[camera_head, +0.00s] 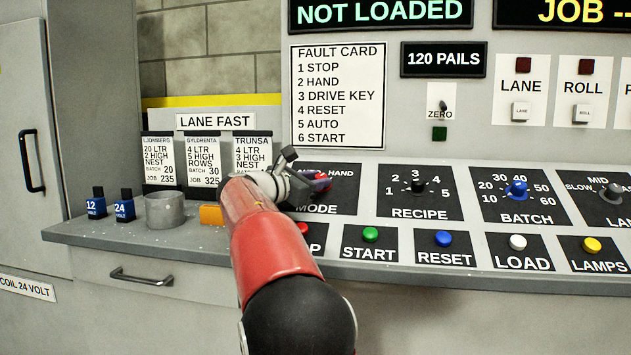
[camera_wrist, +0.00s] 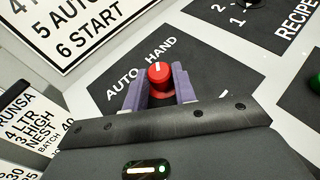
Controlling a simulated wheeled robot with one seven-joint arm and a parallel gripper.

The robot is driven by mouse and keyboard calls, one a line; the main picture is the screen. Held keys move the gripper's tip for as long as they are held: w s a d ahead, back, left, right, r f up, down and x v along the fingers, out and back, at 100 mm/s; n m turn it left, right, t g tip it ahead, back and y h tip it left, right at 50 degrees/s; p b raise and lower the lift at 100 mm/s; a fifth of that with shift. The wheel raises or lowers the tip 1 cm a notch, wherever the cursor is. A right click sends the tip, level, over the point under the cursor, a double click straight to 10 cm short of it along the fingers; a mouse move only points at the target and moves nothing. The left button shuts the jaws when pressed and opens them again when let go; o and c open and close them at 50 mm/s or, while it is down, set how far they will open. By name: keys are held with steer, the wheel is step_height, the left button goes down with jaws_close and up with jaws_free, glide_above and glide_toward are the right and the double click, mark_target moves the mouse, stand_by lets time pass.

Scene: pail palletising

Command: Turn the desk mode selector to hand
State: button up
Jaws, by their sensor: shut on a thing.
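The mode selector is a red knob (camera_wrist: 158,76) with a white mark, on the dark MODE plate (camera_head: 345,200) of the desk. My gripper (camera_wrist: 159,89) is shut on the knob, one purple-grey finger on each side. In the wrist view the white mark points up toward the word HAND, right of AUTO.
Right of it are the RECIPE knob (camera_head: 418,187) and the blue BATCH knob (camera_head: 517,189). Below are START (camera_head: 370,234) and RESET (camera_head: 443,239) buttons. A grey cup (camera_head: 165,210) and an orange block (camera_head: 211,215) stand left of my arm. The fault card (camera_head: 338,97) hangs behind.

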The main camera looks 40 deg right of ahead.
stand_by(0.3)
steer(key=o, duration=1)
steer(key=a, duration=0.5)
steer(key=s+a+b, duration=0.1)
steer(key=a, duration=0.1)
steer(key=shift+a+r, duration=0.1)
steer(key=shift+a, duration=0.3)
